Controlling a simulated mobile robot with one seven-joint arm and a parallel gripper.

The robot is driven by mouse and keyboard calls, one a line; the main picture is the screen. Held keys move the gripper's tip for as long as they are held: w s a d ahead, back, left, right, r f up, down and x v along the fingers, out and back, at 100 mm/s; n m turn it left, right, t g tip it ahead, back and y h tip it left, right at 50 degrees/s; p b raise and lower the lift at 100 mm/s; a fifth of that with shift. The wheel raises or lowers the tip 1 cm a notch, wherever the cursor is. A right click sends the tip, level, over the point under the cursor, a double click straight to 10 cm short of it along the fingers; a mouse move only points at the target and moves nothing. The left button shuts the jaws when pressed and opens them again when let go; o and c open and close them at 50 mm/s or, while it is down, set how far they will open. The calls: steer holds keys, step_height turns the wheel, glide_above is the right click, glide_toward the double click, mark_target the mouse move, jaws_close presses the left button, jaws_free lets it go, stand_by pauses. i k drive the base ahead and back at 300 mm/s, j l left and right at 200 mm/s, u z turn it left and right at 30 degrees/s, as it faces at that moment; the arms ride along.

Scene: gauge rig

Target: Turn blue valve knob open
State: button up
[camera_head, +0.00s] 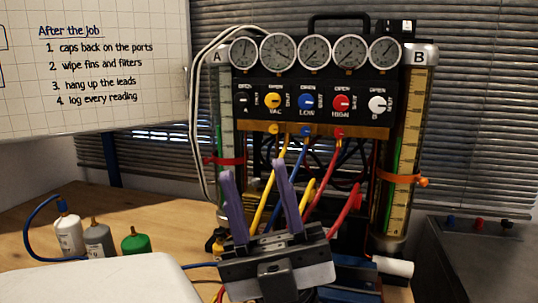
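The blue valve knob (307,102) sits in the middle of the black panel (290,115) of the gauge rig, with OPEN above it, a word at its right too small to read, and LOW on it. A yellow knob (273,101) is at its left and a red knob (341,103) at its right. My gripper (255,168) is in front of and below the panel, with its two purple fingers pointing up and spread apart. It is open with nothing between the fingertips. It is apart from the blue knob and hides part of the hoses behind it.
Yellow, blue and red hoses (257,214) hang below the panel. Glass columns A (225,110) and B (408,130) flank the rig. Several bottles (98,239) stand on the wooden table at left. A grey box (480,255) is at right. The space before the knobs looks clear.

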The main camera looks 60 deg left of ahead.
mark_target(305, 102)
steer(key=i+u, duration=0.15)
steer(key=u, duration=1.3)
